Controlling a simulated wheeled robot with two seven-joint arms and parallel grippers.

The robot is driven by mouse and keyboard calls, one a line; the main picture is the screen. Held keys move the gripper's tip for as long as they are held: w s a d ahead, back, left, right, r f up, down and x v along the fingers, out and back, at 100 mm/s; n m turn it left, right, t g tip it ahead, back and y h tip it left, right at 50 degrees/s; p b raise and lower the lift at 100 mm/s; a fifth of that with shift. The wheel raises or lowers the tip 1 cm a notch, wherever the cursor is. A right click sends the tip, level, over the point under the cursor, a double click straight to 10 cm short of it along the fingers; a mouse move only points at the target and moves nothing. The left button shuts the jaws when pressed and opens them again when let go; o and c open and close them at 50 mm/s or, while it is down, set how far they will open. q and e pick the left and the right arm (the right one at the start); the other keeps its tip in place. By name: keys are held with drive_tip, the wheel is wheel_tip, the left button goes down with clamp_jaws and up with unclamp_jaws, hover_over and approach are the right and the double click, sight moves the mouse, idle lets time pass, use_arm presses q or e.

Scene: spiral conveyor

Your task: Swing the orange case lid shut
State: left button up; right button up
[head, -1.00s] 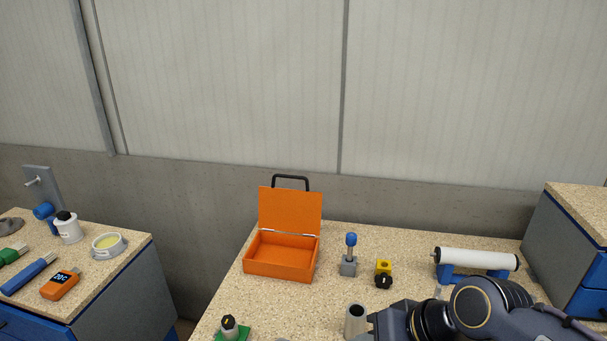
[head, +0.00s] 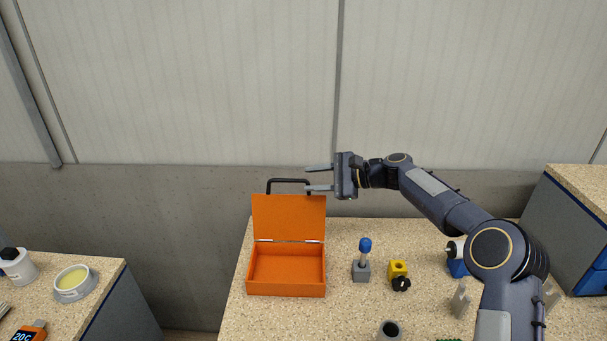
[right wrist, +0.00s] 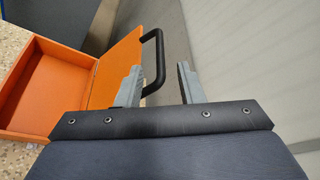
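The orange case (head: 286,291) stands on the speckled bench, empty, with its lid (head: 289,218) raised upright at the back and a black handle (head: 288,181) on the lid's top edge. My right gripper (head: 318,178) is open, its fingers pointing left, at the handle's right end and about handle height. In the right wrist view the open case (right wrist: 30,90), the lid (right wrist: 117,65) and the handle (right wrist: 159,60) show. One finger overlaps the handle's lower end; I cannot tell whether it touches. Nothing is visibly held. My left gripper is not in view.
A wall rises behind the bench. A second bench at left holds a yellow-filled dish (head: 73,281).

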sight(295, 180)
drive_tip(key=p+x, duration=0.2)
drive_tip(key=x, duration=0.4)
drive_tip(key=shift+w+a, duration=0.1)
drive_tip(key=shift+a, duration=0.3)
drive_tip(key=shift+w+a+f, duration=0.15)
drive_tip(key=shift+a+f, duration=0.1)
drive_tip(key=shift+a, duration=0.15)
clamp_jaws()
